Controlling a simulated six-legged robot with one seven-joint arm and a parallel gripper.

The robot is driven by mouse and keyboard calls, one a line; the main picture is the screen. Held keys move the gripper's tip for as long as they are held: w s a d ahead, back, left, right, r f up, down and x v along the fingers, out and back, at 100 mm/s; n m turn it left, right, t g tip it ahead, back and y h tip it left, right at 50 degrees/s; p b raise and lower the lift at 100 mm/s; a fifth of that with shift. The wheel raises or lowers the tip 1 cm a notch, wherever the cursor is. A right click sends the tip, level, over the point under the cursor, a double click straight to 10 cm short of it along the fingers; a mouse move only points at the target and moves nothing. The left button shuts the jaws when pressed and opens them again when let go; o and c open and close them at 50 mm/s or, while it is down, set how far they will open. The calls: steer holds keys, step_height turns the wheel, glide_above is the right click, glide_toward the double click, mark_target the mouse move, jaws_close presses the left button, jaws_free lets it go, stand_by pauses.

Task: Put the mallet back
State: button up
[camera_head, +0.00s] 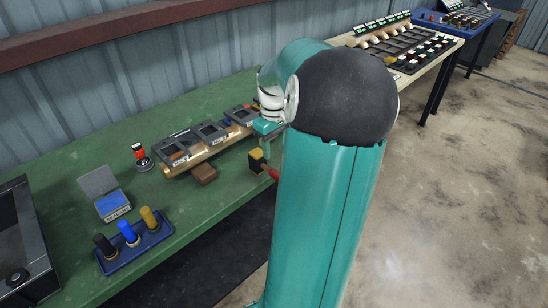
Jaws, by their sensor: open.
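A mallet (257,160) with a yellow and black head and a red handle is at the front edge of the green bench, just left of my arm. My arm covers the rest of its handle. My gripper (268,134) shows only in part, as teal pieces above the mallet head beside my arm. It is open. Whether its fingers are around the mallet or apart from it cannot be told from this view.
The green bench (70,158) bears a row of dark labelled trays (212,131), a brown block (204,173), a red-topped item (141,157), an open box with blue contents (111,205) and a blue rack (135,248) of bottles. More tables stand behind at right. The concrete floor at right is clear.

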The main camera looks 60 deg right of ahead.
steer(key=w+a+r+n+t+h, duration=0.1)
steer(key=w+a+r, duration=0.25)
steer(key=a, duration=0.75)
steer(key=w+a+r+h, duration=0.2)
steer(key=a+r, duration=0.2)
steer(key=a, duration=0.7)
steer(key=s+a+r+t+y, duration=0.1)
steer(key=s+a+t, duration=0.1)
steer(key=a, duration=0.7)
steer(key=s+a+r+n+t+y, duration=0.1)
steer(key=s+a+t+y, duration=0.1)
steer(key=s+a, duration=0.3)
steer(key=a, duration=0.4)
steer(key=shift+s+a+n+t, duration=0.15)
steer(key=shift+s+n+t, duration=0.15)
steer(key=shift+t, duration=0.1)
